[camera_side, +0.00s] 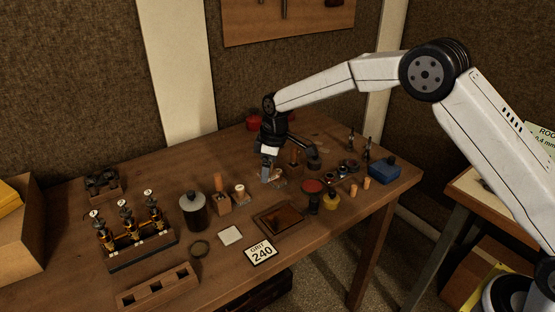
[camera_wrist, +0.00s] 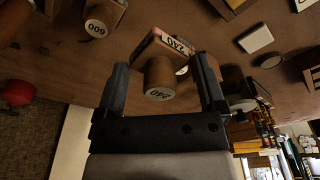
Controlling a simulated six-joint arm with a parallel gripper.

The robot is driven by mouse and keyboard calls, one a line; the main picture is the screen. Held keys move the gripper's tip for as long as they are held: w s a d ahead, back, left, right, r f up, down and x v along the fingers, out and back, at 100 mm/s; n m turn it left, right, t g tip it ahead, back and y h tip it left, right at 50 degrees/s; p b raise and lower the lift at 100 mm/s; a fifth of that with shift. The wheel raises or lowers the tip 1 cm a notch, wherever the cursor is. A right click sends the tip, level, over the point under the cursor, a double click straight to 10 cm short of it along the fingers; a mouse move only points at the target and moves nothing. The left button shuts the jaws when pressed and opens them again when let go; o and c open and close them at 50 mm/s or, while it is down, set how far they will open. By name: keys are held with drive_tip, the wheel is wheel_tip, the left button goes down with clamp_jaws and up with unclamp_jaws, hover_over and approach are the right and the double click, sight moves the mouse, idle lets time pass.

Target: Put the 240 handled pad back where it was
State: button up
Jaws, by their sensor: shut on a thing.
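The 240 handled pad is a block with a round wooden handle (camera_wrist: 160,82); both handle end and block are marked 240 in the wrist view. My gripper (camera_wrist: 165,75) is shut on it, with one finger on each side. In the side view my gripper (camera_side: 266,178) points down low over the back middle of the table, and the pad cannot be made out clearly there. A similar pad marked 600 (camera_wrist: 98,24) is at the wrist view's upper left.
A dark jar (camera_side: 195,213) and a wooden-handled block (camera_side: 221,198) stand left of my gripper. A white square (camera_side: 230,235) lies by the tray. A gauge rack (camera_side: 140,250) and an empty slotted wooden block (camera_side: 157,289) are at left. Pots and a blue box (camera_side: 384,171) crowd the right.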

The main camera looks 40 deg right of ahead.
sight(258, 191)
drive_tip(key=shift+w+a+f, duration=0.15)
drive_tip(key=shift+w+f, duration=0.65)
drive_tip(key=shift+f, duration=0.15)
drive_tip(key=shift+w+a+f, duration=0.1)
drive_tip(key=shift+w+f, duration=0.7)
drive_tip(key=shift+f, duration=0.1)
drive_tip(key=shift+w+f, duration=0.25)
drive_tip(key=shift+f, duration=1.6)
drive_tip(key=shift+f, duration=0.1)
drive_tip(key=o, duration=0.9)
wheel_tip(258, 191, up, 12)
drive_tip(key=s+d, duration=0.1)
drive_tip(key=shift+s+d, duration=0.15)
